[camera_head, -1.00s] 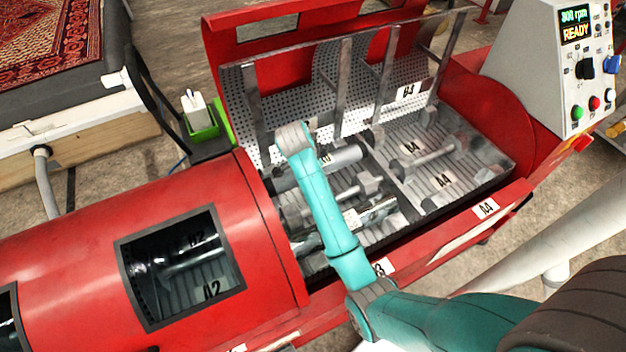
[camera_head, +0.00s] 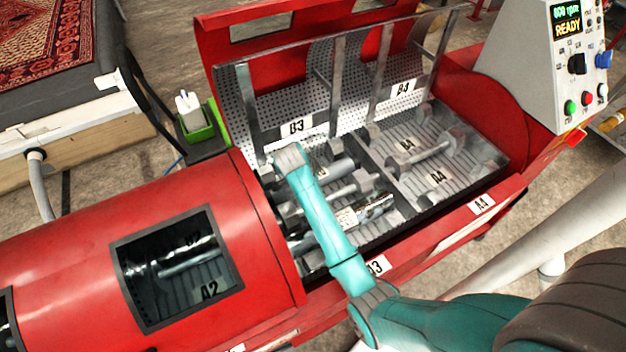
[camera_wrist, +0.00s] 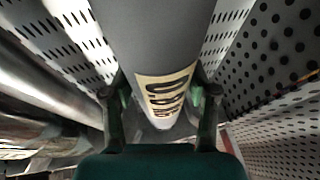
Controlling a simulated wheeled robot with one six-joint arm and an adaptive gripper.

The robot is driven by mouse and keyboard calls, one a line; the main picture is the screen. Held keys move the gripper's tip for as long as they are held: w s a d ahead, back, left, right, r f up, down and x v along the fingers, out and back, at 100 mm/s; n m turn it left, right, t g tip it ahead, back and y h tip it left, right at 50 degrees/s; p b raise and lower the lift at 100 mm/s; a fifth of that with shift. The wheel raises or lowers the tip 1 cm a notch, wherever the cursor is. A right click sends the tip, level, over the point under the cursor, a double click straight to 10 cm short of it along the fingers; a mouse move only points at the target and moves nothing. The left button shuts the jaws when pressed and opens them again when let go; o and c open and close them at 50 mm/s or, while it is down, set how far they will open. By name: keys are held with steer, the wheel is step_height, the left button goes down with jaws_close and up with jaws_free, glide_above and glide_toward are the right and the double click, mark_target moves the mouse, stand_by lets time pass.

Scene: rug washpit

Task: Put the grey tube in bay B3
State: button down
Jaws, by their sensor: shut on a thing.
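The grey tube (camera_wrist: 165,35) runs lengthwise through the wrist view, with a printed cream label on it. My gripper (camera_wrist: 162,95) is shut around it, a finger on each side. In the head view, part of the grey tube (camera_head: 338,171) shows to the right of my arm, low in front of the perforated wall. There my arm hides the gripper and the tube's middle. Bay B3 (camera_head: 297,127) is marked by a plate on the perforated wall, just above my wrist. I cannot tell whether the tube touches the bay.
A shiny tube (camera_head: 376,207) lies below my arm, by the A3 front label (camera_head: 376,265). Metal dividers (camera_head: 381,88) separate the bays. The red housing (camera_head: 70,250) closes in the left, and a control box (camera_head: 545,70) stands right.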

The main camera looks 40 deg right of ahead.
steer(key=shift+c, duration=1.6)
jaws_free()
steer(key=shift+f, duration=0.1)
steer(key=v, duration=1.2)
